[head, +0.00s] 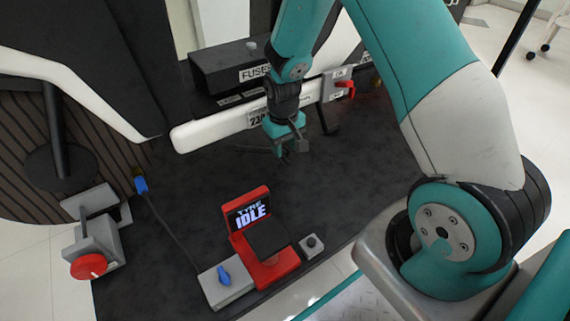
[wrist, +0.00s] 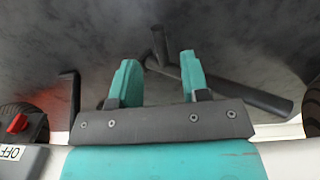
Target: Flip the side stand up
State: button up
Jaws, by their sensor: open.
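A dark rod (wrist: 235,88), which looks like the side stand, slants across the right of the wrist view, thicker at its right end. Its left end meets a short dark crosspiece (wrist: 159,42) beyond and between my fingertips. The right finger overlaps the rod. I cannot tell whether they touch.
The white panel (head: 205,132) runs close behind my gripper. A red lever (head: 346,86) sits to its right, with a black L-shaped piece (head: 328,122) below. A red tyre unit (head: 272,265) reading IDLE stands on the dark mat (head: 190,205). The mat between is mostly clear.

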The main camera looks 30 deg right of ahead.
aim_at(285, 158)
notch_tip(285, 158, down, 4)
jog(key=shift+d+f+b, duration=0.1)
jog(key=shift+f+b, duration=0.05)
jog(key=shift+b, duration=0.65)
grip_shut()
